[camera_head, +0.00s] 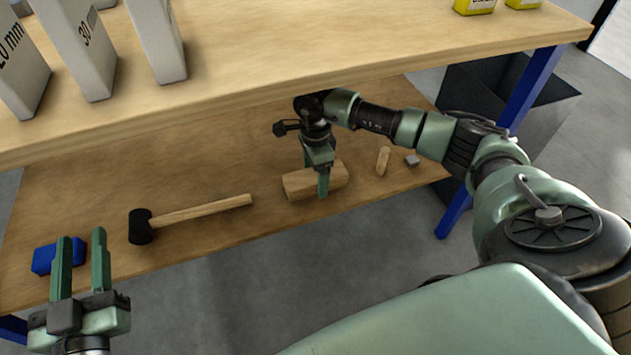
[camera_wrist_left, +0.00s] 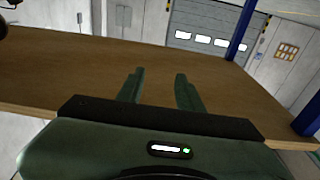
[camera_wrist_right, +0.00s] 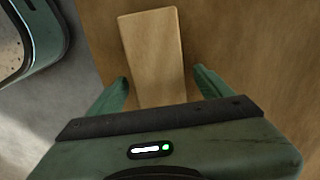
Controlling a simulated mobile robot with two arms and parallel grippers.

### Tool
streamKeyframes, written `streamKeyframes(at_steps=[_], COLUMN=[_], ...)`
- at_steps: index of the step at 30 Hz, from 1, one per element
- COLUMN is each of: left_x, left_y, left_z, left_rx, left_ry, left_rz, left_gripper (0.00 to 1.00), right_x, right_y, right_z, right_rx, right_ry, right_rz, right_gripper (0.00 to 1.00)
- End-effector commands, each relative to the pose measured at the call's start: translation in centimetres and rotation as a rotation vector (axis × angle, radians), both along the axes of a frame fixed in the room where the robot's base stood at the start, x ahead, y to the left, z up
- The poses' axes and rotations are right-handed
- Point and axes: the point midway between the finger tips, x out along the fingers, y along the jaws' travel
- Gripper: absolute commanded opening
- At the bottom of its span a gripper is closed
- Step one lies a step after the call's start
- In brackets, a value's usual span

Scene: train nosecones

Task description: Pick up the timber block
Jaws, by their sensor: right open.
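The timber block (camera_head: 300,184) is a light wooden block lying on the lower shelf (camera_head: 90,212) of the workbench. It also shows in the right wrist view (camera_wrist_right: 153,55), where its near end lies between the two fingers. My right gripper (camera_head: 323,185) points down at the block, with a finger in front of its near side. In the right wrist view the right gripper (camera_wrist_right: 160,85) is open, with gaps between fingers and block. My left gripper (camera_head: 81,245) is open and empty at the lower left, beside a blue object; its fingers also show in the left wrist view (camera_wrist_left: 158,85).
A mallet (camera_head: 190,215) with a black head lies left of the block. A blue object (camera_head: 43,258) is at the shelf's left. A small wooden peg (camera_head: 383,161) and grey piece (camera_head: 412,160) lie to the right. The upper tabletop (camera_head: 290,55) overhangs the shelf.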

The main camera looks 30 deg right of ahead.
Motion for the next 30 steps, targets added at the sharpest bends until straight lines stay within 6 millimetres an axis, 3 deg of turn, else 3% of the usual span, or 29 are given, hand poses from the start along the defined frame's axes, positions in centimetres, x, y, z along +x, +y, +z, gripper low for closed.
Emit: streamKeyframes(at_steps=[6, 12, 14, 21, 30], left_x=[-0.2, -0.2, -0.2, -0.2, -0.2], left_y=[-0.2, -0.2, -0.2, -0.2, -0.2], left_z=[1.8, 1.9, 1.9, 1.9, 1.9], left_rx=[-0.026, -0.026, -0.026, -0.025, -0.024], left_ry=[-0.095, -0.097, -0.097, -0.096, -0.092], left_rz=[-0.005, -0.005, -0.005, -0.005, -0.004], left_gripper=[0.36, 0.36, 0.36, 0.36, 0.36], right_x=[0.0, 0.0, 0.0, 0.0, 0.0], right_y=[0.0, 0.0, 0.0, 0.0, 0.0], right_z=[-1.3, -1.3, -1.3, -1.3, -1.1], right_rx=[0.001, 0.001, 0.001, 0.001, 0.001], right_ry=[0.0, 0.0, 0.0, 0.0, -0.001], right_rz=[-0.001, 0.0, 0.0, 0.0, 0.0], right_gripper=[0.8, 0.8, 0.69, 0.03, 0.03])
